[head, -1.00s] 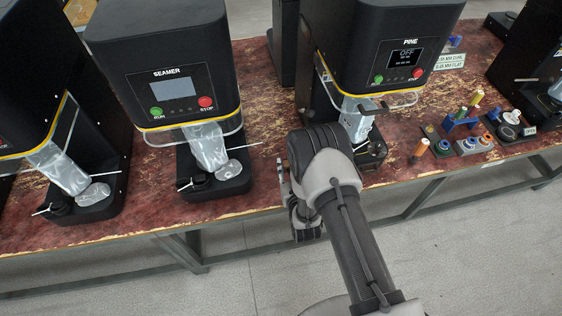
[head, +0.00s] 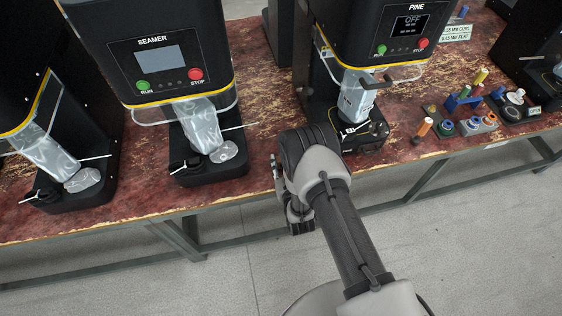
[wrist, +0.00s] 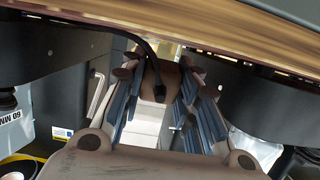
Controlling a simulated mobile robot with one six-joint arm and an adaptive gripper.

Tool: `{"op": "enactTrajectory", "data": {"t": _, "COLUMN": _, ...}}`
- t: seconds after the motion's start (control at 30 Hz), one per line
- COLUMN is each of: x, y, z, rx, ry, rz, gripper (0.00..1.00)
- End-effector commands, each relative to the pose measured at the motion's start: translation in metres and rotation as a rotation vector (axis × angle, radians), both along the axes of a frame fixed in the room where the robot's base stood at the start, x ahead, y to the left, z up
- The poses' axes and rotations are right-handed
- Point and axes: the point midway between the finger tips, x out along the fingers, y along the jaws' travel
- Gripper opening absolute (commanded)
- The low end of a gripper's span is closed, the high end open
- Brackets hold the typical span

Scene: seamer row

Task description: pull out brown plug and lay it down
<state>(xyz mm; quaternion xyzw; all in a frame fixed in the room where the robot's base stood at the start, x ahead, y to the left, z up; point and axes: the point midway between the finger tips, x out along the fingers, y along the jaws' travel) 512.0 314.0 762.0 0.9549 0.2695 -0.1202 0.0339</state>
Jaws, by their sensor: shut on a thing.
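In the wrist view the brown plug (wrist: 161,76) is between the two blue-grey finger pads of my gripper (wrist: 160,86), which is shut on it. A black cord runs from the upper left to the plug's near end. Whether the plug's far end still sits in a socket is hidden. A pale grey and white surface shows behind and below it. In the head view my arm hangs in front of the bench and hides the fingers and plug.
The worn red-brown bench (head: 260,60) carries the seamer (head: 160,60) and the machine marked PINE (head: 375,35), which reads OFF. Small coloured parts and trays (head: 465,120) stand to the right. The bench edge crosses the top of the wrist view. Grey floor (head: 450,230) in front is clear.

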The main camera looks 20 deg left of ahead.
Motion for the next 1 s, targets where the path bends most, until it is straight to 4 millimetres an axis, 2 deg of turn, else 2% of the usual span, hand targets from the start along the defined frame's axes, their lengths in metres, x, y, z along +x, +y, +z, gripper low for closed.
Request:
{"op": "enactTrajectory", "data": {"t": 0.3, "x": 0.0002, "y": 0.0001, "z": -0.0018, "rx": 0.001, "ry": -0.001, "rz": 0.0, "gripper": 0.0}}
{"op": "enactTrajectory", "data": {"t": 0.33, "x": 0.0002, "y": 0.0001, "z": -0.0017, "rx": 0.001, "ry": -0.001, "rz": 0.0, "gripper": 0.31}}
{"op": "enactTrajectory", "data": {"t": 0.63, "x": 0.0002, "y": 0.0001, "z": -0.0018, "rx": 0.001, "ry": -0.001, "rz": 0.0, "gripper": 0.51}}
{"op": "enactTrajectory", "data": {"t": 1.0, "x": -0.0019, "y": -0.0011, "z": -0.0018, "rx": -0.001, "ry": 0.001, "rz": 0.0, "gripper": 0.52}}
